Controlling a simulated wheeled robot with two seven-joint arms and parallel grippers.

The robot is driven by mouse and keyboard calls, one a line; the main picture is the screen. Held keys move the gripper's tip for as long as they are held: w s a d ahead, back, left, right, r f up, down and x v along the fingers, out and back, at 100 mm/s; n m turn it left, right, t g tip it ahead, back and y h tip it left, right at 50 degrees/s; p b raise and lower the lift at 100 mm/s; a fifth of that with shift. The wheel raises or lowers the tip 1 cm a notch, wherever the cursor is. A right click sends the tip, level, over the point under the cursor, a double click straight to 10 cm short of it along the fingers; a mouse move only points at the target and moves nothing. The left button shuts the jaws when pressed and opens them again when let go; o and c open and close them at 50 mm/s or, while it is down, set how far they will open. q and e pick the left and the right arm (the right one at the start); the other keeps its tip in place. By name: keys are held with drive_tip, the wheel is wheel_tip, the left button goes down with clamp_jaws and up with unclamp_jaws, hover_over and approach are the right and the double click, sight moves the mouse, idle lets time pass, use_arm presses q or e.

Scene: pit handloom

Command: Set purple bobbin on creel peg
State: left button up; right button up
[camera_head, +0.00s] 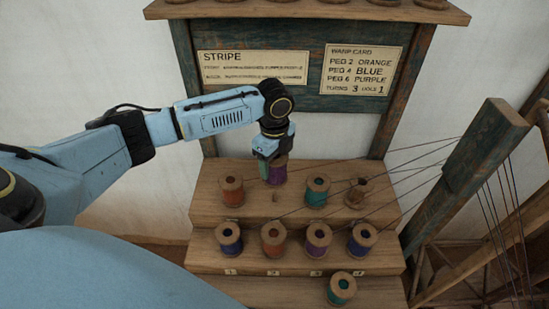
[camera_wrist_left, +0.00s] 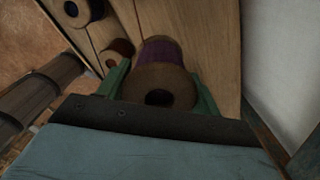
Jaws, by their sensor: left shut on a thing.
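My left gripper (camera_head: 268,165) is shut on a purple bobbin (camera_head: 279,174) above the back of the upper creel step. In the left wrist view the green fingers (camera_wrist_left: 158,88) sit either side of the bobbin's brown end disc, with its purple thread (camera_wrist_left: 160,52) beyond. A bare peg (camera_head: 275,197) stands on the upper step, just in front of and below the held bobbin. Whether the bobbin's lower end touches the wood is hard to tell. Another purple bobbin (camera_head: 318,240) stands on the lower step. My right gripper is not in view.
The upper step also holds an orange-red bobbin (camera_head: 231,191), a teal one (camera_head: 316,193) and a brown one (camera_head: 357,193). Blue (camera_head: 361,239) and orange (camera_head: 273,240) bobbins stand below. Threads run rightward to the loom post (camera_head: 485,145). The warp card (camera_head: 361,70) hangs behind.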

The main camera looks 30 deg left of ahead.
sight(274, 192)
use_arm(q)
wheel_tip(274, 192, down, 5)
drive_tip(key=b, duration=0.4)
drive_tip(key=shift+f+b, duration=1.05)
drive_tip(key=shift+f, duration=1.35)
drive_tip(key=o, duration=1.1)
drive_tip(key=shift+o, duration=0.3)
drive_tip(key=shift+o, duration=0.9)
drive_tip(key=shift+r, duration=0.1)
